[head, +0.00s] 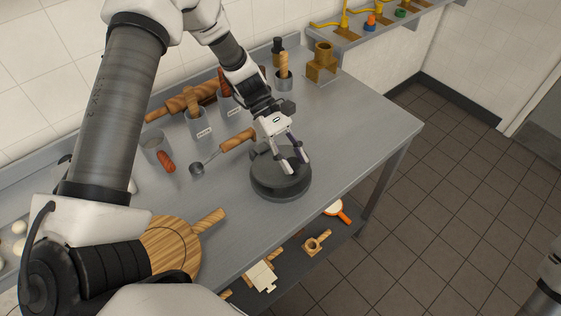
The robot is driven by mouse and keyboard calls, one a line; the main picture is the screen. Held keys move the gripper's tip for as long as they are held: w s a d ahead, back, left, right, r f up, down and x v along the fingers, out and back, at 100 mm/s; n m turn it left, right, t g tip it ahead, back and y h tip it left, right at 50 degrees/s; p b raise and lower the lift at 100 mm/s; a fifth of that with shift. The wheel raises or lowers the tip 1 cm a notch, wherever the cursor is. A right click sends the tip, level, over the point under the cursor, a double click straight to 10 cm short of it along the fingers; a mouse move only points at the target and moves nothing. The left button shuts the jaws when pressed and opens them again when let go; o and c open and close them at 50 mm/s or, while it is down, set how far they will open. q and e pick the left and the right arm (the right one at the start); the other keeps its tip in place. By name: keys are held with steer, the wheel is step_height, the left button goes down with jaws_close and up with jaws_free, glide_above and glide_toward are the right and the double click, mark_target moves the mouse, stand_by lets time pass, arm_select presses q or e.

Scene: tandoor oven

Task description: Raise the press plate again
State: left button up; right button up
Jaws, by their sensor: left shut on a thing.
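The press is a dark grey round piece (281,190) on the steel table, with its plate (266,163) on top. The plate looks low, resting on or close to the base; I cannot make out a gap. My left gripper (294,163) reaches down from above with its fingertips at the plate's top. It is shut on a part of the plate that is mostly hidden between the fingers. My right gripper is not in view.
A ladle with a wooden handle (238,140) lies just left of the press. Labelled containers (198,123), a rolling pin (170,106) and a round wooden board (172,246) are on the table (370,125). Small tools lie on the lower shelf. The table's right end is clear.

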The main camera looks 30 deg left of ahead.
arm_select(q)
steer(key=shift+a+r, duration=0.15)
steer(key=shift+r, duration=0.1)
steer(key=shift+w+a+r+p, duration=0.15)
steer(key=shift+a+r+p, duration=0.1)
steer(key=shift+r+p, duration=0.5)
steer(key=shift+a+r+p, duration=0.2)
steer(key=shift+r+p, duration=0.1)
steer(key=shift+a, duration=0.1)
